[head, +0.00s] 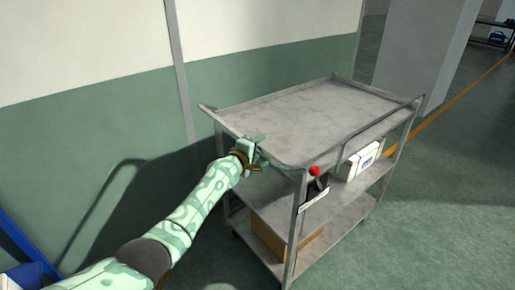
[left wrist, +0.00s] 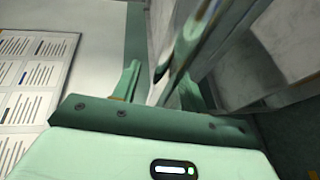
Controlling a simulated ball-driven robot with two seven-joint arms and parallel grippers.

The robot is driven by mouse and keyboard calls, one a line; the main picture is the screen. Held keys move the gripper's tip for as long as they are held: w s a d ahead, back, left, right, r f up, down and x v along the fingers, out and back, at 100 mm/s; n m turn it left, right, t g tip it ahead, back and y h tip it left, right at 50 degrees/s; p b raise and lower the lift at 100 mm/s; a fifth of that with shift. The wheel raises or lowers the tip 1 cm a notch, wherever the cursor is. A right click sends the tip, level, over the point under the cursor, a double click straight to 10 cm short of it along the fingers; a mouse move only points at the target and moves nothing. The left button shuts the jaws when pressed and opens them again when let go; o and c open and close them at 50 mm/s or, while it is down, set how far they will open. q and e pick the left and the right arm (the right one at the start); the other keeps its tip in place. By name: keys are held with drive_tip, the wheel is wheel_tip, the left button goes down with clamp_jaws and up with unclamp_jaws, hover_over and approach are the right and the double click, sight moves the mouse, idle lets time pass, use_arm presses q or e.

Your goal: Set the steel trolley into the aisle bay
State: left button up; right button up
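The steel trolley (head: 310,112) stands upright on the green floor, close to the wall, with a flat top and lower shelves. My left gripper (head: 255,147) is at the near left end of the trolley, by its handle rail. In the left wrist view the fingers (left wrist: 160,92) stand apart, with a grey rail (left wrist: 185,45) running up between them. A gap shows between the left finger and the rail. My right gripper is in neither view. I cannot pick out a marked aisle bay; a yellow floor line (head: 440,112) runs behind the trolley.
A white box (head: 360,158) sits on the middle shelf and a brown box (head: 275,236) on the bottom one. A red knob (head: 314,171) is at the near corner. A grey pillar (head: 425,50) stands behind. Open floor (head: 450,200) lies to the right.

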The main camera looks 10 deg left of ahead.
use_arm(q)
drive_tip(key=p+v, duration=0.9)
drive_tip(key=v, duration=0.7)
drive_tip(key=shift+s+p, duration=0.2)
drive_tip(key=shift+p, duration=0.2)
